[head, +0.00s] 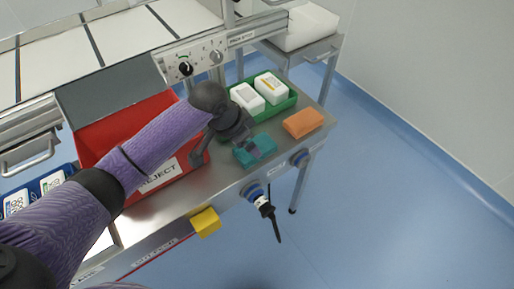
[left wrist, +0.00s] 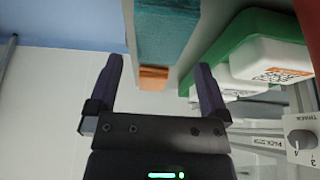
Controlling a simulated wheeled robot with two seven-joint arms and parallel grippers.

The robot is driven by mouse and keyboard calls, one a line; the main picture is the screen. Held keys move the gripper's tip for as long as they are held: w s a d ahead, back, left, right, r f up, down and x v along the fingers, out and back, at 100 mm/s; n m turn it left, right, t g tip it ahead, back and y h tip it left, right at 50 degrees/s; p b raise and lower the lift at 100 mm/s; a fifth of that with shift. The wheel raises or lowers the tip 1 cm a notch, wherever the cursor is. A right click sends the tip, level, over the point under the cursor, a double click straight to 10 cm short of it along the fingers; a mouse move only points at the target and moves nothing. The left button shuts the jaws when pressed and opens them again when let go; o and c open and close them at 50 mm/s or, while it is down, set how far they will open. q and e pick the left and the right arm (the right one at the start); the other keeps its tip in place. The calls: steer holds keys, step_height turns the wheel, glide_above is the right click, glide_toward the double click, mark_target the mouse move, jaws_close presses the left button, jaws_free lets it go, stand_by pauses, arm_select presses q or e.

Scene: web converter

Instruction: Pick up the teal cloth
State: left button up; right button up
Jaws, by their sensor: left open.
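The teal cloth (head: 264,143) is a folded block lying flat on the steel worktop, left of the orange cloth. My left gripper (head: 227,153) is above the worktop at the teal cloth's left side, and one finger overlaps the cloth in the head view. In the left wrist view the gripper (left wrist: 158,75) is open with nothing between its fingers. The teal cloth (left wrist: 167,30) shows beyond the fingertips there, roughly in line with the gap. Whether a finger touches the cloth I cannot tell. My right gripper is not in view.
An orange cloth (head: 303,122) lies right of the teal one. A green tray (head: 285,103) with white packs stands just behind. A red reject bin (head: 95,137) is at the left. A yellow block (head: 205,222) and a black-handled tool (head: 267,207) are at the front edge.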

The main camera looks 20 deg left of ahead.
arm_select(q)
steer(key=b+x, duration=0.3)
steer(key=x, duration=0.2)
steer(key=shift+w+f, duration=0.2)
steer(key=shift+w+d, duration=0.1)
steer(key=shift+w, duration=0.05)
steer(key=shift+r, duration=0.25)
steer(key=shift+f, duration=0.25)
